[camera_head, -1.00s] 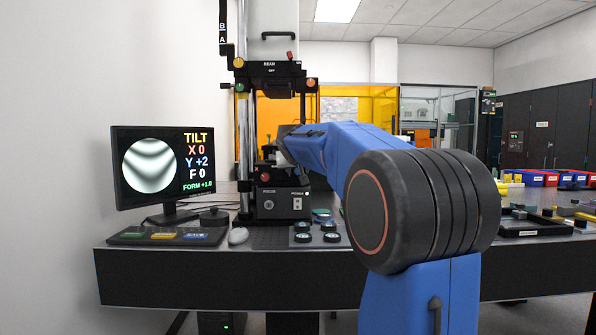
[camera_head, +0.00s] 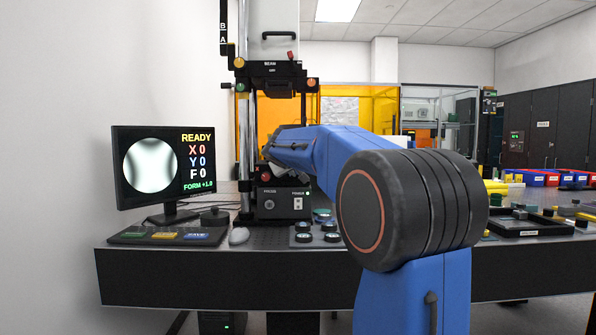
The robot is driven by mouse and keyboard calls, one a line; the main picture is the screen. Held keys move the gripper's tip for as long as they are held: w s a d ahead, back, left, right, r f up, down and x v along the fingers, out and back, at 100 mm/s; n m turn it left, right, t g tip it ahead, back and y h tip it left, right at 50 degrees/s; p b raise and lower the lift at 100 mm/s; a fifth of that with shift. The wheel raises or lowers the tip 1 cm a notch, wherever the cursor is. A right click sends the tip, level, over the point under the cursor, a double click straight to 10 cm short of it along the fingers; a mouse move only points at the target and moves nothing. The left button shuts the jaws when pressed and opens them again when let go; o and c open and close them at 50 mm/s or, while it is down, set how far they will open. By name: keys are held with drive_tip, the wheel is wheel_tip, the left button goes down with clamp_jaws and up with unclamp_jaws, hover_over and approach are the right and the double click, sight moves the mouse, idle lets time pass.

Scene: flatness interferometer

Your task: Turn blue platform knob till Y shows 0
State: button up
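The monitor (camera_head: 154,168) stands at the left of the bench. It reads READY, X 0, Y 0, F 0 and FORM +1.0, beside a round fringe picture. The interferometer (camera_head: 277,205) stands on the bench right of the monitor, with its column rising above. My blue arm reaches toward the middle of the interferometer, and its dark end is at the instrument's platform height. The blue platform knob cannot be made out; my arm seems to cover that area. My gripper's fingers are hidden or too small to tell, so its opening does not show.
A black tray (camera_head: 527,228) lies at the right.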

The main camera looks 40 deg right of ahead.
drive_tip(key=o, duration=1)
drive_tip(key=shift+o, duration=0.2)
drive_tip(key=shift+s+a, duration=0.1)
drive_tip(key=v, duration=1.7)
drive_tip(key=shift+a, duration=0.1)
idle(0.5)
